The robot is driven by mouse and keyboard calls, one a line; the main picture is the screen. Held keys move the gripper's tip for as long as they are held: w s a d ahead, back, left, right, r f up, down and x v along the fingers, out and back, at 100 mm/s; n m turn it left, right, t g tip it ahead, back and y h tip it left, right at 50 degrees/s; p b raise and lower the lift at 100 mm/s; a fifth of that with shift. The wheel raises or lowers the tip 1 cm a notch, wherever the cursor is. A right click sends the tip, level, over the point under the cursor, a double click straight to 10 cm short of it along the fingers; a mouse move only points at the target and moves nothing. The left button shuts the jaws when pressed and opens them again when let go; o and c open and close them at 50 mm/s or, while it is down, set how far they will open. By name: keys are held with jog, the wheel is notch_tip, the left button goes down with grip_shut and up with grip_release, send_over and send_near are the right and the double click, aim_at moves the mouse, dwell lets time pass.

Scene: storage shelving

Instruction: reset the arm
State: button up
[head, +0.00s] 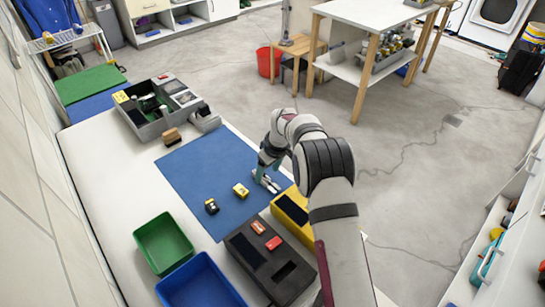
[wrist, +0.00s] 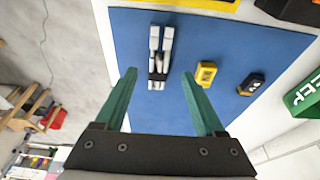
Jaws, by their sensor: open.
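My gripper (head: 263,168) is over the right part of the blue mat (head: 205,165), on the white table. In the wrist view its two green fingers (wrist: 158,73) stand wide apart with nothing held between them. A silver two-pronged object with a dark middle (head: 267,182) lies on the mat below the gripper; in the wrist view it shows beyond the fingertips (wrist: 154,65). My arm reaches in from the lower right of the head view and hides part of the table edge.
On the mat lie a yellow block (head: 240,190) and a black-and-yellow block (head: 211,206). A green bin (head: 163,242), a blue bin (head: 200,285), a dark tray (head: 268,262) and a yellow bin (head: 297,218) stand in front. A grey organizer (head: 155,125) stands behind. The mat's middle is clear.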

jog(key=v, duration=1.1)
jog(key=s+d+r+m, duration=0.4)
jog(key=s+r, duration=0.4)
jog(key=s, duration=0.3)
jog(key=s+d+m, duration=0.1)
jog(key=s+m, duration=0.2)
jog(key=s, duration=0.6)
jog(key=s+d+f+m+g, duration=0.1)
jog(key=s+m, duration=0.3)
jog(key=s, duration=0.6)
jog(key=s+d+m+g, duration=0.1)
jog(key=s+d+m, duration=0.2)
jog(key=s, duration=0.7)
jog(key=shift+s+f+m, duration=0.2)
jog(key=shift+m, duration=0.1)
